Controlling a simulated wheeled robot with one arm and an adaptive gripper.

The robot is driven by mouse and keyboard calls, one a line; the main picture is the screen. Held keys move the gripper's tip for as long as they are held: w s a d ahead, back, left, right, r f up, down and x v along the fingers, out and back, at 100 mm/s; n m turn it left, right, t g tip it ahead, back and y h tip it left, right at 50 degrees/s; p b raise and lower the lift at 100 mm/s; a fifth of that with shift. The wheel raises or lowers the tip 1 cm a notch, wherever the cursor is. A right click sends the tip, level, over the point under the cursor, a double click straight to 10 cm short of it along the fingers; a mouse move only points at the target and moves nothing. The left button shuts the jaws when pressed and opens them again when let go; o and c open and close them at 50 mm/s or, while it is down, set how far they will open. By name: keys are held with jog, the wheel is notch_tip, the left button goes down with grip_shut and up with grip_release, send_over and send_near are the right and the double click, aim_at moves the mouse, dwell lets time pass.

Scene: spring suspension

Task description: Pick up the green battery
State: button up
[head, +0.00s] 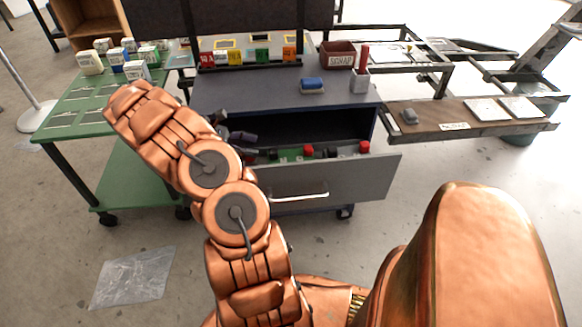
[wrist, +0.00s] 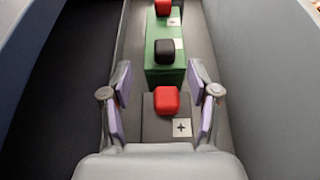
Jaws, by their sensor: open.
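The green battery (wrist: 165,66) lies in the open drawer (head: 325,178). In the wrist view it is upper middle, with a black terminal at its near end and a red one at its far end. In the head view only a strip of it shows (head: 291,156) behind the drawer front. My gripper (wrist: 161,100) is open and empty, its two fingers apart on either side of the drawer's middle. A dark grey battery (wrist: 154,132) with a red terminal and a plus label sits between the fingers, nearer than the green battery.
The drawer walls run close along both sides. The dark cabinet top (head: 260,95) holds a blue block (head: 312,85) and a grey cup (head: 359,80) with a red item. A green table (head: 75,122) with small boxes stands left. A brown shelf (head: 470,113) is at right.

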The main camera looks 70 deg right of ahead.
aim_at(273, 151)
jog(key=x, duration=0.6)
jog(key=shift+s+a+r+b, duration=0.1)
jog(key=shift+s+a+b, duration=0.1)
jog(key=shift+s+b, duration=0.2)
grip_shut()
jog(key=shift+r, duration=0.1)
dwell(0.3)
